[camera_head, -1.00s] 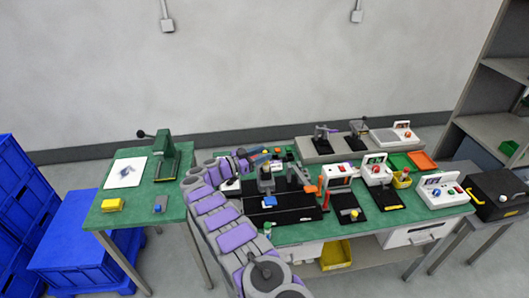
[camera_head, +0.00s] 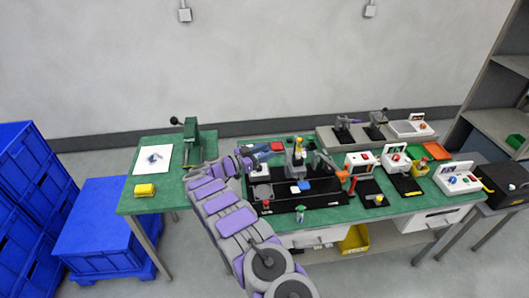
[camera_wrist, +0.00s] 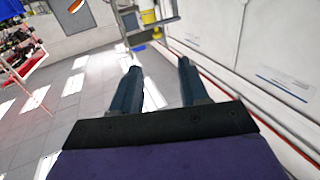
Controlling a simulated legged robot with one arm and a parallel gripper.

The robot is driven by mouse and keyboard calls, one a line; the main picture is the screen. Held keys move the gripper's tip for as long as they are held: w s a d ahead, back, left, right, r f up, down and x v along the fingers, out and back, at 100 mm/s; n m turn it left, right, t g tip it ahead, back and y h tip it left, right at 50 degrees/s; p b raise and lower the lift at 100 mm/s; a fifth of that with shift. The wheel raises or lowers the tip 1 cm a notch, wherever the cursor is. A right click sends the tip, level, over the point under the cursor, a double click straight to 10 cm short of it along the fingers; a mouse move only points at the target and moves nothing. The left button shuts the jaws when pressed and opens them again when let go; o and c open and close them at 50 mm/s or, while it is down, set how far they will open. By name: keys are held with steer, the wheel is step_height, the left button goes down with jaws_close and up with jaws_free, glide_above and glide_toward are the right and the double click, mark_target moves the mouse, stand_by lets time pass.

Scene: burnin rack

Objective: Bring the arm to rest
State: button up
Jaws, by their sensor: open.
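My arm reaches up from the bottom of the head view over the near edge of the green workbench. My gripper (camera_head: 262,150) is at the arm's far end, above the bench and left of the black fixture. In the wrist view my gripper (camera_wrist: 155,85) shows its two dark blue fingers spread apart with nothing between them. That view looks out along the floor and a white wall, away from the bench top.
The green bench (camera_head: 400,205) carries a black fixture (camera_head: 325,200), several white boxes, a green press (camera_head: 192,140) and a yellow block (camera_head: 145,190). Blue crates (camera_head: 100,225) stand at left. A black case (camera_head: 505,185) is at right.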

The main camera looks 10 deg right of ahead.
steer(key=w+a+r+n+t+y+b, duration=0.1)
steer(key=w+a+r+n+t+y, duration=0.3)
steer(key=r, duration=0.5)
steer(key=w+a+r+n+t+y, duration=0.1)
steer(key=w+r+n+t+y, duration=0.1)
steer(key=w+r+t+y, duration=0.5)
steer(key=s+a+r+n+g+y+b, duration=0.1)
steer(key=s+a+r+n+g+y, duration=0.2)
steer(key=s+a+r+n+y, duration=0.5)
steer(key=s+d+f+g, duration=0.4)
steer(key=s+g, duration=0.1)
steer(key=s, duration=1.6)
steer(key=s+d+f+g+h+b, duration=0.1)
steer(key=s+d+f+g, duration=0.4)
steer(key=s, duration=1.6)
steer(key=s+d+f+g+h+b, duration=0.1)
steer(key=s+d+f+g, duration=0.4)
steer(key=s, duration=1.5)
steer(key=shift+s+g, duration=0.4)
steer(key=shift+g, duration=0.2)
